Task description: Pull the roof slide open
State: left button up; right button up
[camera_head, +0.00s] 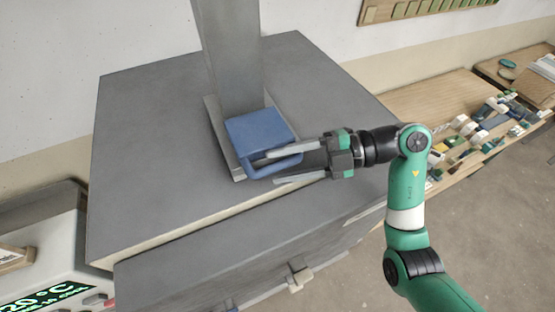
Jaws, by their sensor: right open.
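The roof slide (257,127) is a blue block with a blue bar handle (272,168) on its front side. It sits at the foot of a grey square duct (232,60) on top of a large grey kiln-like box (150,130). My right gripper (268,168) comes in from the right, open, with its fingers at the handle. One finger lies over the gap between the handle and the block, and the other is on the near side of the handle. I cannot tell whether they touch it. My left gripper is not in view.
A control box with a green display (45,298) stands at the lower left. A wooden bench (430,95) with several small coloured items is at the right. A latch (299,273) sticks out on the box's front. The top around the slide is clear.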

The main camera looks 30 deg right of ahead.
jog(key=shift+w+a+f, duration=0.15)
jog(key=shift+w+a, duration=0.1)
jog(key=shift+a, duration=0.4)
grip_shut()
dwell(0.9)
